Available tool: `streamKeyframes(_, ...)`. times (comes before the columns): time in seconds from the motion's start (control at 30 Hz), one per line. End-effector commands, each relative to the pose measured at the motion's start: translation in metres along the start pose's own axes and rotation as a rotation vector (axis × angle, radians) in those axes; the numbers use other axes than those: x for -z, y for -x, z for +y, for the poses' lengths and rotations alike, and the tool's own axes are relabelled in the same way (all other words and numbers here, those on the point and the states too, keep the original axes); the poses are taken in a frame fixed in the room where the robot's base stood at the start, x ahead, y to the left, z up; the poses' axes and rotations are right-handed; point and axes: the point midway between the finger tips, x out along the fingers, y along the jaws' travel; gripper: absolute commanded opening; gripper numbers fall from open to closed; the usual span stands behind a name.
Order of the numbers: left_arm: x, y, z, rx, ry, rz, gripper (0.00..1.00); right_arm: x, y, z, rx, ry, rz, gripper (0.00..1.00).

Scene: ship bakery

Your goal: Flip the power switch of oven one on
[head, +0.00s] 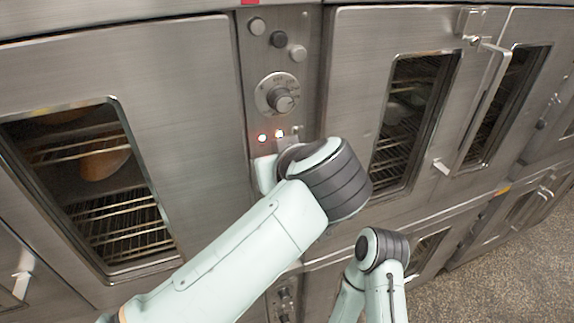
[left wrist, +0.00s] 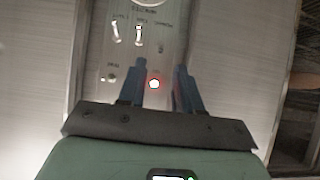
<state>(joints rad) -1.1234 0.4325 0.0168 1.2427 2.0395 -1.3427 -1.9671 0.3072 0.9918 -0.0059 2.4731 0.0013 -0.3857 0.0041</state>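In the left wrist view, the panel shows two small pale switch-like levers (left wrist: 139,35) under the dial's edge (left wrist: 140,3) and a glowing red-white lamp (left wrist: 154,84). Their labels are too blurred to read. My left gripper (left wrist: 161,66) is open and empty in front of the panel, its dark fingers either side of the lamp. In the head view my left arm hides the lower panel. My right gripper is out of view.
A left oven door (head: 190,90) with racks behind glass and a right oven door (head: 350,80) flank the panel. Door handles (head: 485,95) stick out at the right. Speckled floor (head: 510,245) is clear at the lower right.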

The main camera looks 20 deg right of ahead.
Motion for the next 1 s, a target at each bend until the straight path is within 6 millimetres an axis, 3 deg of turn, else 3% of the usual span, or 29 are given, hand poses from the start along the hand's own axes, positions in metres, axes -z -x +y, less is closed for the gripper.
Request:
streamKeyframes(0.2,0.001,0.05,0.001,-0.004,0.001,0.002,0.34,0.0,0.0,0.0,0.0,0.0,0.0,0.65)
streamKeyframes(0.4,0.0,0.076,0.0,-0.001,0.001,0.0,0.34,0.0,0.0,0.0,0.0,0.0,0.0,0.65)
streamKeyframes(1.0,0.0,0.083,0.0,0.0,0.0,0.0,0.34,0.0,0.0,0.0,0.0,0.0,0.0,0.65)
